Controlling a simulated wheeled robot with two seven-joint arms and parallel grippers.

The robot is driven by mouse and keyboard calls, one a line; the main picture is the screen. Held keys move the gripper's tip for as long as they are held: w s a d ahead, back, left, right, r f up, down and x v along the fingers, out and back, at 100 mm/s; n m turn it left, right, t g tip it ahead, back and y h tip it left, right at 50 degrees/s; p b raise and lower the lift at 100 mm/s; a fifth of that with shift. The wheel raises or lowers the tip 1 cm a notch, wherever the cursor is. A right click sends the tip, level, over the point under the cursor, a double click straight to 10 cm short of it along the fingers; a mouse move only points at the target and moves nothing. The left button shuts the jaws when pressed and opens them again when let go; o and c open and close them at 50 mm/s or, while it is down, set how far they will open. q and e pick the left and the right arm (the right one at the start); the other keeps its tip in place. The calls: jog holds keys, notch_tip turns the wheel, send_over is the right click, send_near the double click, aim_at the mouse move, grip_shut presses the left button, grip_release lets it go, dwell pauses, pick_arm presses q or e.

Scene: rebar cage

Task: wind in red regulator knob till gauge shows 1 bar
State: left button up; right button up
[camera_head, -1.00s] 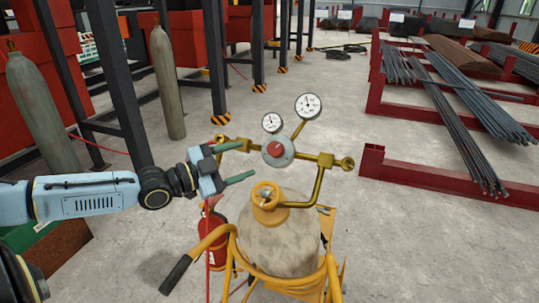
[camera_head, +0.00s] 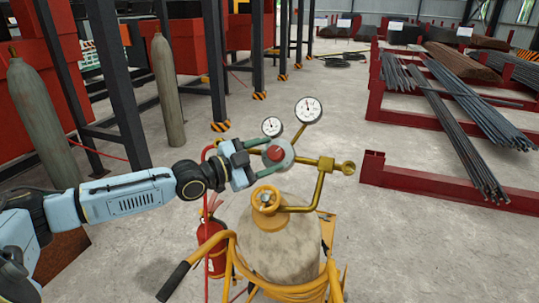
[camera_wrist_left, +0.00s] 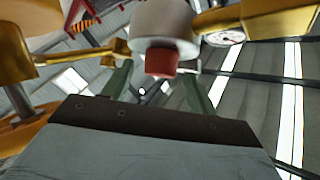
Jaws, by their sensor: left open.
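The red regulator knob (camera_head: 277,153) sits at the front of the round grey regulator body on the brass pipework. In the left wrist view the red knob (camera_wrist_left: 160,62) hangs between my two green fingers, below the pale regulator body (camera_wrist_left: 163,27). My left gripper (camera_head: 272,156) is open, with its fingers around the knob area; I cannot tell whether they touch it. Two white round gauges stand above: a larger one (camera_head: 308,110) and a smaller one (camera_head: 272,127). Their readings are too small to tell. My right gripper is not in view.
A gas cylinder (camera_head: 278,246) with a brass valve (camera_head: 267,199) stands below the regulator in a yellow trolley (camera_head: 232,245). A red fire extinguisher (camera_head: 212,245) is beside it. Red racks with rebar (camera_head: 465,115) stand at the right. Open floor lies between.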

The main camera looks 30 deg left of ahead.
pick_arm(q)
jog(key=shift+w+d, duration=0.25)
jog(key=shift+w, duration=0.2)
jog(key=c, duration=1)
jog(key=shift+r+m+g+b, duration=0.15)
jog(key=shift+m+g+b, duration=0.15)
jog(key=shift+m+b, duration=0.1)
jog(key=shift+m+h+b, duration=0.3)
jog(key=shift+b, duration=0.1)
jog(key=o, duration=1)
